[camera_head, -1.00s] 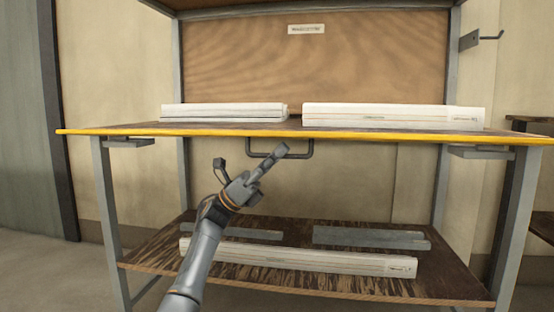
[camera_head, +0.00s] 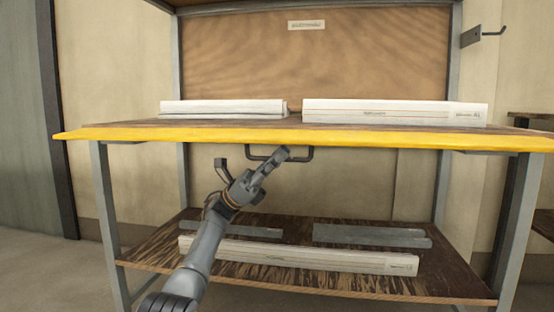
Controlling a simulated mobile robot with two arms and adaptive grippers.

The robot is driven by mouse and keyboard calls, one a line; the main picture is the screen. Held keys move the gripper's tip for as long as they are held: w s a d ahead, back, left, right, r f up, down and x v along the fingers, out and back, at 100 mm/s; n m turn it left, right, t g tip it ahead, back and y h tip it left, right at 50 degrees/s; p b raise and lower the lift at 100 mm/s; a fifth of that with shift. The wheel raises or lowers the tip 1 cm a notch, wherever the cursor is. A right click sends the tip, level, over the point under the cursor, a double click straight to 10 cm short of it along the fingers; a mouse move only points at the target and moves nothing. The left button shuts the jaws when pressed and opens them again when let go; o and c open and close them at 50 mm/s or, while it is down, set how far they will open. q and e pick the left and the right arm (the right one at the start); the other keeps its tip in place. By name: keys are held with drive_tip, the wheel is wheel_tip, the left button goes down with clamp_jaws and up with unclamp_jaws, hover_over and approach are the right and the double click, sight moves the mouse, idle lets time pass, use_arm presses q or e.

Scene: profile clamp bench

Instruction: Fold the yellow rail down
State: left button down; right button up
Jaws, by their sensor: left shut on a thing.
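The yellow rail (camera_head: 400,139) runs along the full front edge of the bench top and shows a broad yellow face. A dark handle (camera_head: 310,154) hangs under its middle. My right gripper does not show.
White boxed profiles (camera_head: 222,107) and (camera_head: 395,112) lie on the bench top (camera_head: 130,124). The lower shelf (camera_head: 290,279) holds a long white box (camera_head: 320,257) and grey bars (camera_head: 370,236). Grey legs (camera_head: 110,215) stand at both sides. A wall hook (camera_head: 490,34) is at upper right.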

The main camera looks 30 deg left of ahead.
sight(275, 135)
use_arm(q)
drive_tip(key=c, duration=1.4)
unclamp_jaws()
drive_tip(key=shift+s+r, duration=0.1)
wheel_tip(275, 135, up, 8)
drive_tip(key=shift+s+a+r, duration=0.1)
drive_tip(key=shift+r, duration=1.1)
drive_tip(key=shift+f, duration=0.1)
